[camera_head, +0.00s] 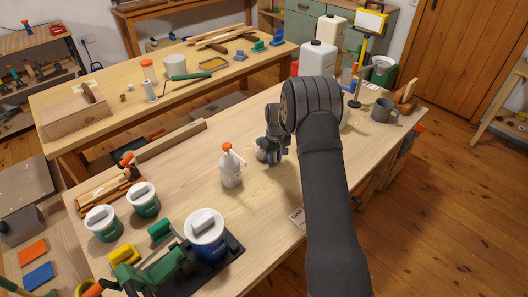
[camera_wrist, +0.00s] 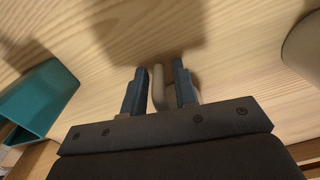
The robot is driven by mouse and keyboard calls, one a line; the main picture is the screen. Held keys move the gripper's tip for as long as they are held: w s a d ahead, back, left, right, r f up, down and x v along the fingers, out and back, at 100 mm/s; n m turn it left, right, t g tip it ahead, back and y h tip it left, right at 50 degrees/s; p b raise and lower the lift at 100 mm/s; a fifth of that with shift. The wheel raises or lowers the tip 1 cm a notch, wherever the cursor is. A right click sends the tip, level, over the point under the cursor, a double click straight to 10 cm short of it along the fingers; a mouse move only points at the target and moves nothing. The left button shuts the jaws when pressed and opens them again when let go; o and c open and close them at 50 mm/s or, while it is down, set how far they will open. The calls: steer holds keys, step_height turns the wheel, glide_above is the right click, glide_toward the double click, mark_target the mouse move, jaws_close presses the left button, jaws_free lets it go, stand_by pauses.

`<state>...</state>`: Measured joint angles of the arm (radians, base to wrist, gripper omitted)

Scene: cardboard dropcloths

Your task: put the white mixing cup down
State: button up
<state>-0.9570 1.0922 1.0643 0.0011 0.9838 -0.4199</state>
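My gripper (camera_wrist: 160,92) points down over the pale wooden bench in the wrist view. Its two dark fingers stand close together with a pale, narrow, handle-like piece of the white mixing cup (camera_wrist: 158,86) between them. The rest of the cup is mostly hidden behind the fingers and gripper body. In the head view my gripper (camera_head: 266,152) is low over the middle of the bench, right of the spray bottle, and the cup cannot be made out there. Whether the cup touches the bench is unclear.
A white spray bottle (camera_head: 231,168) with an orange top stands left of my gripper. Lidded tubs (camera_head: 206,232) stand at the near left. A grey mug (camera_head: 384,109) and white jugs (camera_head: 318,60) are at the right and far end. A teal open box (camera_wrist: 38,100) shows in the wrist view.

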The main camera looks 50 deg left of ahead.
jaws_close()
steer(key=shift+r, duration=0.1)
